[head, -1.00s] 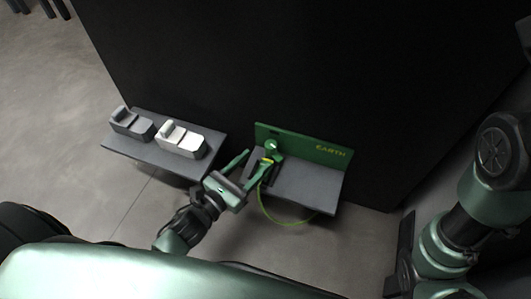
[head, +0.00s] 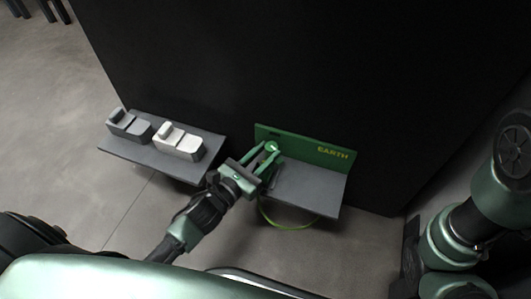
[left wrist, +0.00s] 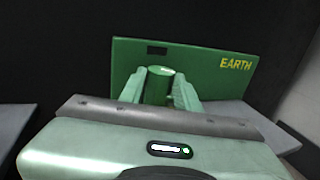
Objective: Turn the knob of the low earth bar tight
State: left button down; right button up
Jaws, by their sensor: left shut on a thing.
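The low earth bar is a green upright plate (head: 318,150) marked EARTH, at the back of a grey shelf (head: 312,190) in the head view. Its round green knob (left wrist: 160,72) sits between the fingers of my left gripper (left wrist: 158,85) in the left wrist view. The left gripper (head: 267,158) is shut on the knob, and its fingers hide part of it. The earth bar plate (left wrist: 200,65) also shows behind the fingers. A yellow-green cable (head: 285,226) hangs below the shelf, and its upper end is hidden behind my gripper. My right gripper is not clearly visible.
A second grey shelf (head: 165,160) to the left bears a dark grey device (head: 130,127) and a white device (head: 178,144). A tall black cabinet (head: 320,70) stands behind both shelves. The floor (head: 60,130) at the left is clear.

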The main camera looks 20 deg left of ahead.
pick_arm(q)
jog(key=shift+w+a+m+g+h+p, duration=0.15)
jog(key=shift+m+g+h+p, duration=0.35)
jog(key=shift+h, duration=0.4)
jog(key=shift+a+m+g+h, duration=0.2)
jog(key=shift+m+g+h, duration=0.2)
jog(key=shift+m+h, duration=0.4)
jog(key=shift+w+a+f+m+g+h+b, duration=0.15)
jog(key=shift+m+g+h+b, duration=0.2)
jog(key=shift+m+g+h, duration=0.4)
jog(key=shift+w+m+g+h+b, duration=0.1)
jog(key=shift+m+g+h+b, duration=0.75)
jog(key=shift+h, duration=0.4)
jog(key=c, duration=1)
grip_release()
jog(key=shift+a, duration=0.1)
